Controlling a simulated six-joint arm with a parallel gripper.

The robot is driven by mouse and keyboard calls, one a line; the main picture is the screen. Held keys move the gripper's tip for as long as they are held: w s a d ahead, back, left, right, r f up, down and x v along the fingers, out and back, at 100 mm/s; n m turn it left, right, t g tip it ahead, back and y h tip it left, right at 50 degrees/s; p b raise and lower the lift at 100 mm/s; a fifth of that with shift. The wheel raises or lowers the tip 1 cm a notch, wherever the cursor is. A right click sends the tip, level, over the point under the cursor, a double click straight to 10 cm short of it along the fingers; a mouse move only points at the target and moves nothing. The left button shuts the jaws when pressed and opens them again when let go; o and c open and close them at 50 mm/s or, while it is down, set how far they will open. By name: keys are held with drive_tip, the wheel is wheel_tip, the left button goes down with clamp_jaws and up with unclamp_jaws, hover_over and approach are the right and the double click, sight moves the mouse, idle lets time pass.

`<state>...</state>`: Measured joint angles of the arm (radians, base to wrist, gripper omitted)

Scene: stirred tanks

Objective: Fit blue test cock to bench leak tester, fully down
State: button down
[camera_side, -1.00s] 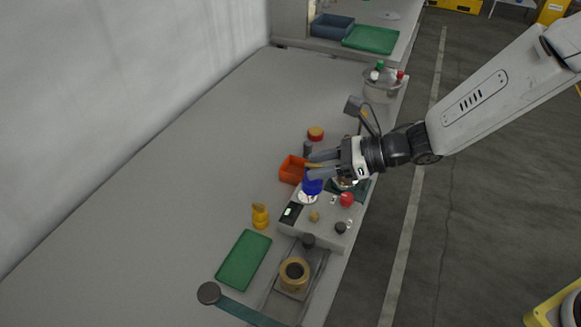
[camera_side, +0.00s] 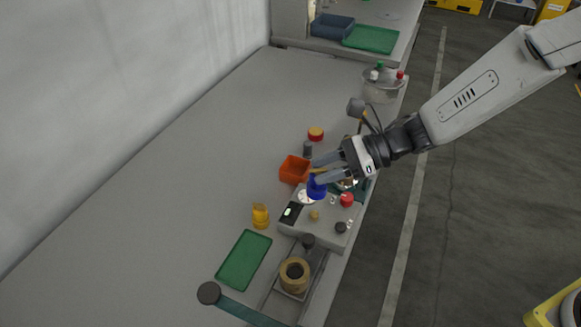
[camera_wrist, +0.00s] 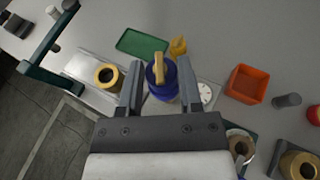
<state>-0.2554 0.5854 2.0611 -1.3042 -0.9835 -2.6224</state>
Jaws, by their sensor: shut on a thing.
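The blue test cock (camera_side: 317,188) has a brass-coloured handle; it also shows in the wrist view (camera_wrist: 161,84). My gripper (camera_side: 319,173) is shut on it, with one finger on either side in the wrist view (camera_wrist: 160,87). The bench leak tester (camera_side: 322,232) is a grey box with a white dial, a small display and several knobs. The test cock appears over its far part, beside the dial (camera_side: 306,196). The spot under the test cock is hidden, so I cannot tell whether it touches the tester.
An orange bin (camera_side: 294,169) stands just behind the tester. A yellow fitting (camera_side: 260,216) and a green tray (camera_side: 243,258) lie to its left. A brass ring (camera_side: 294,275) sits in front. The bench beyond the left side is clear.

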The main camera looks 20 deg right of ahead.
sight(323, 190)
drive_tip(key=shift+f, duration=0.1)
drive_tip(key=shift+f, duration=2.85)
drive_tip(key=shift+f, duration=1.4)
idle(1.3)
idle(0.4)
unclamp_jaws()
drive_tip(key=shift+r, duration=0.2)
drive_tip(key=shift+r, duration=3.8)
